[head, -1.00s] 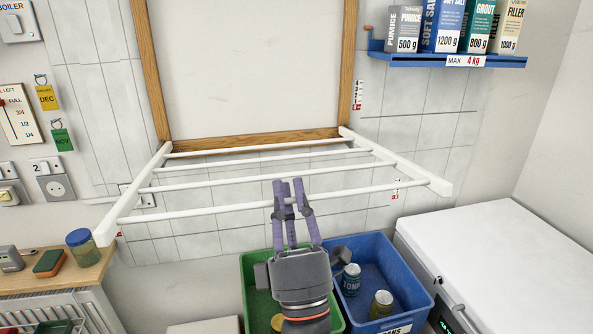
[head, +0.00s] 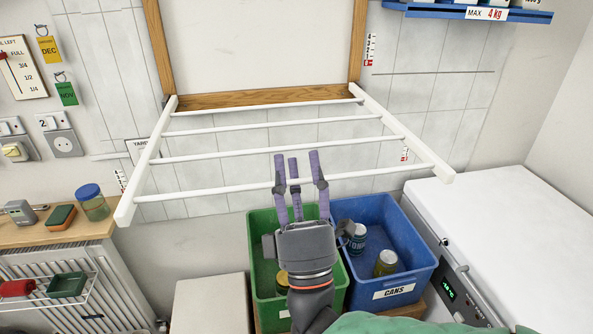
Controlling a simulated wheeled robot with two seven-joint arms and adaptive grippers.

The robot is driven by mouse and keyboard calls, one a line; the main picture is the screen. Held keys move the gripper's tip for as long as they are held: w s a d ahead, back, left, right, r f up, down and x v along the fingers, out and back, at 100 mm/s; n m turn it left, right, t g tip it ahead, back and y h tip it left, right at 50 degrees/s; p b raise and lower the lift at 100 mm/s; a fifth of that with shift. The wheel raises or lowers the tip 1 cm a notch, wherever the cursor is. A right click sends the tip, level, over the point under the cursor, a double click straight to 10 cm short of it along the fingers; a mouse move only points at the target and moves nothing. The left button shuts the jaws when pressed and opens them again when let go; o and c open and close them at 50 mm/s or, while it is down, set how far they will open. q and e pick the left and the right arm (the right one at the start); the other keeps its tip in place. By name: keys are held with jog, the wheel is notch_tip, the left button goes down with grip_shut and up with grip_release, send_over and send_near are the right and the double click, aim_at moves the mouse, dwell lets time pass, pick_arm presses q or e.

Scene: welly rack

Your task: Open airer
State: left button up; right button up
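The airer (head: 285,187) is a white frame with several rungs, hinged at the foot of a wooden frame (head: 255,97) on the wall. It is folded down and sticks out from the wall towards me. My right gripper (head: 297,165) comes up from the bottom centre, with its purple fingers in front of the airer's front rung and their tips spread apart. It looks open and holds nothing that I can see. I cannot tell whether the fingers touch the rung. My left gripper is not in view.
Below the airer stand a green crate (head: 263,220) and a blue crate (head: 418,250) with cans. A white chest appliance (head: 510,225) is at right. A wooden shelf (head: 60,236) with a jar (head: 93,207) is at left, and a blue wall shelf (head: 465,11) is at upper right.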

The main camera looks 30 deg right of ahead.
dwell(0.3)
jog(key=v, duration=1.2)
jog(key=shift+d, duration=0.1)
